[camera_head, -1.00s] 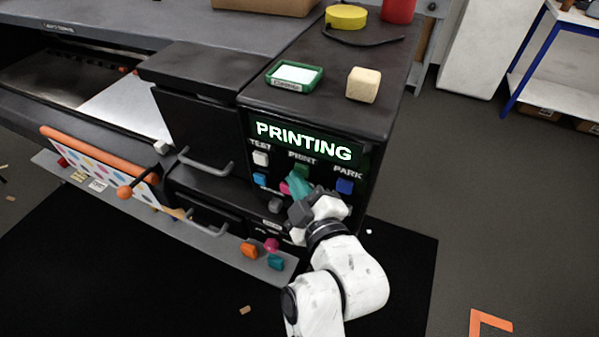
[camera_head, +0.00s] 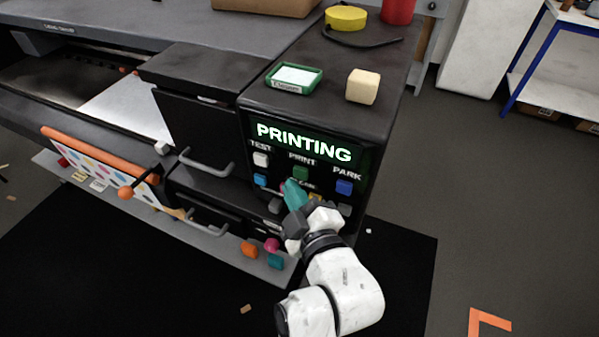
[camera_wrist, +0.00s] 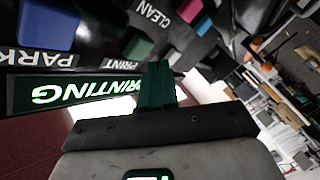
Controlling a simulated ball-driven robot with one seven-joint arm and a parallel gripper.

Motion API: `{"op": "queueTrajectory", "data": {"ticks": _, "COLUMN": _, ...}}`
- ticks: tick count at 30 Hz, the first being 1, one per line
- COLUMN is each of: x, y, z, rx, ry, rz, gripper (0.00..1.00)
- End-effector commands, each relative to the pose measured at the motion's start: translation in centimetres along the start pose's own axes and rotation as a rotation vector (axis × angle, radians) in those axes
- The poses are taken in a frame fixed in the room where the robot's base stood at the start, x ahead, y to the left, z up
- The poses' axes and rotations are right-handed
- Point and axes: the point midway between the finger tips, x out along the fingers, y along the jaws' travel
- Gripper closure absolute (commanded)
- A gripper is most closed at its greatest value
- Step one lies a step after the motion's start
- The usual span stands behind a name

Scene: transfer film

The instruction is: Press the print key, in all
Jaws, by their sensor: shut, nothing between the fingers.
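The green print key (camera_head: 301,172) sits on the front panel under its PRINT label, between the white test key (camera_head: 261,159) and the blue park key (camera_head: 344,187). The display (camera_head: 304,142) above reads PRINTING in lit green letters. My gripper (camera_head: 291,187) is shut and empty, its teal fingers just below and left of the print key in the head view, seemingly apart from it. In the wrist view the shut fingers (camera_wrist: 157,85) reach up over part of the display, and the green key (camera_wrist: 137,46) shows beyond their tips. The fingers partly hide the lower keys.
More keys lie below, including a light blue one (camera_head: 260,179). Drawer handles (camera_head: 205,163) stick out at the left. A green-rimmed tray (camera_head: 317,84) and a cream block (camera_head: 362,86) sit on top of the cabinet. The floor at the right is mostly clear.

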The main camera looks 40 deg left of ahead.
Motion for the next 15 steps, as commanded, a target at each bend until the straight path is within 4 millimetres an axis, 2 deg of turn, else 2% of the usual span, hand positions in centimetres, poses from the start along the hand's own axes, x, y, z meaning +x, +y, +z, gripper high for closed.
{"op": "queueTrajectory", "data": {"ticks": 15, "x": -3.1, "y": -2.2, "z": -2.3, "rx": 0.000, "ry": 0.000, "rz": -0.002, "gripper": 1.00}}
